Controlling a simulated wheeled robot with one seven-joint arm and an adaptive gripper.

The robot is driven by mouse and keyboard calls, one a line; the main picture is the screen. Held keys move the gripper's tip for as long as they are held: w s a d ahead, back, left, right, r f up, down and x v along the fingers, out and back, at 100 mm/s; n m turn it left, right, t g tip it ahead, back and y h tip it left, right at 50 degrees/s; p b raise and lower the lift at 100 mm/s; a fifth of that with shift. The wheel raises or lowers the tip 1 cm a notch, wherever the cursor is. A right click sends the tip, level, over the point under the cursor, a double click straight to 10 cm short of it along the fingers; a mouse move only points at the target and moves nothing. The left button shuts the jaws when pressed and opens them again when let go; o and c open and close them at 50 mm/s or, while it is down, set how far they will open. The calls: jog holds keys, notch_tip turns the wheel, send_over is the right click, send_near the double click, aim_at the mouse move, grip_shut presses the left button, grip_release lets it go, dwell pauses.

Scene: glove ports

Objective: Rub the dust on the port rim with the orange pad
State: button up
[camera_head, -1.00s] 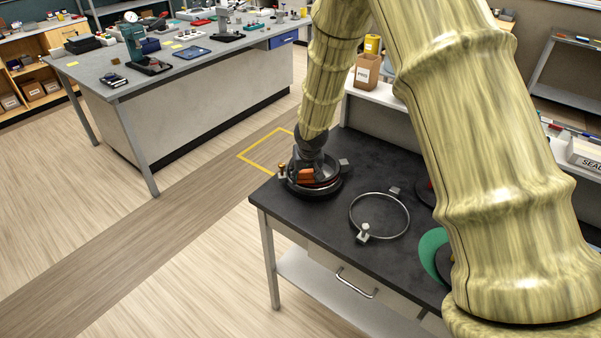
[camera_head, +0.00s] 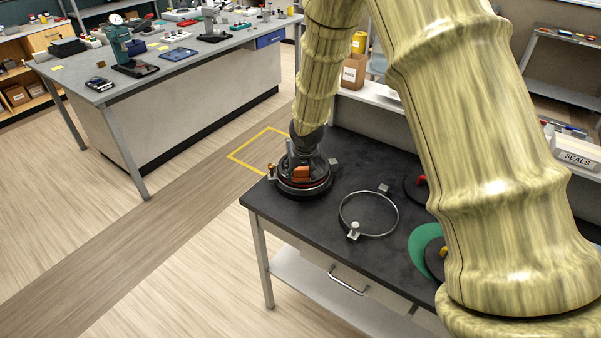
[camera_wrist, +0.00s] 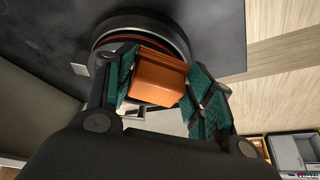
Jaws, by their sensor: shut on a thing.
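The orange pad (camera_wrist: 158,78) is held between the green-faced fingers of my gripper (camera_wrist: 165,92) in the wrist view. The pad also shows in the head view (camera_head: 301,172), low at the port. The port rim (camera_head: 304,190) is a dark round ring at the table's far left corner; it also shows in the wrist view (camera_wrist: 140,20) with a red line inside it. My gripper (camera_head: 300,165) is over the ring, and the pad overlaps the ring's edge in the picture. I cannot tell whether they touch. I cannot make out dust on the rim.
A silver clamp ring (camera_head: 369,213) lies on the dark table (camera_head: 300,228) right of the port. A green disc (camera_head: 420,245) lies farther right, partly behind my arm. A cardboard box (camera_head: 354,71) stands on the shelf behind. The table's left edge is close to the port.

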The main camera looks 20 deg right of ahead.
jog(key=shift+r+p, duration=1.05)
jog(key=shift+r, duration=0.75)
jog(key=shift+r, duration=0.1)
jog(key=shift+r+p, duration=1)
jog(key=shift+r, duration=0.4)
